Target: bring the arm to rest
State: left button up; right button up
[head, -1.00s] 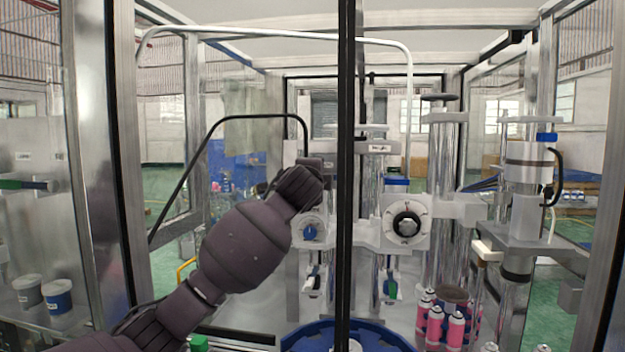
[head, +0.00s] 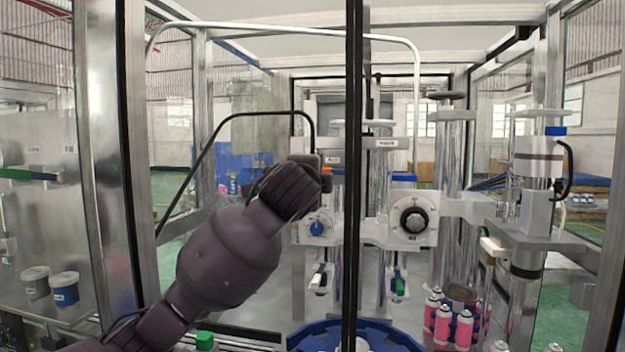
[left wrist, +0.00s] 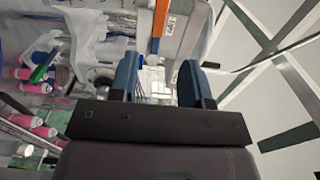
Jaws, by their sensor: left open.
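My left arm (head: 230,258) comes in from the lower left in the head view and reaches up toward the machine, its wrist end just left of the black upright. The arm hides its own fingers there. In the left wrist view my left gripper (left wrist: 157,82) shows two blue fingers standing well apart, with nothing between them. Beyond the fingers is an orange and white part of the machine (left wrist: 172,35), apart from them as far as I can tell. My right gripper is in neither view.
A black upright (head: 352,120) crosses the middle. Behind it stand the machine's round dial (head: 413,219) and blue knob (head: 317,229). Below are a blue round table (head: 385,335) and several pink cans (head: 464,328). A metal frame post (head: 112,150) stands left.

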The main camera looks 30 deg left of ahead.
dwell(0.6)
pick_arm(q)
jog(key=s+f+n+g+h, duration=0.15)
jog(key=s+f, duration=0.25)
jog(key=f, duration=0.7)
jog(key=s+d+f+n+g, duration=0.1)
jog(key=s+f+n+g, duration=0.15)
jog(key=f, duration=0.85)
jog(key=s+f+n+g+h, duration=0.15)
jog(key=s+f, duration=0.25)
jog(key=f, duration=0.7)
jog(key=s+d+f+n+g, duration=0.1)
jog(key=s+f+n+g, duration=0.2)
jog(key=s+f, duration=0.5)
jog(key=s+f+n+g+h, duration=0.1)
jog(key=s+f+n+g, duration=0.2)
jog(key=s, duration=0.8)
jog(key=s+d+f+n+g, duration=0.1)
jog(key=s+f+n+g, duration=0.15)
jog(key=s+f, duration=0.6)
jog(key=w+f+t, duration=0.5)
jog(key=f+t, duration=0.3)
jog(key=f, duration=0.1)
jog(key=shift+w+f+h, duration=0.35)
jog(key=shift+f+h, duration=0.05)
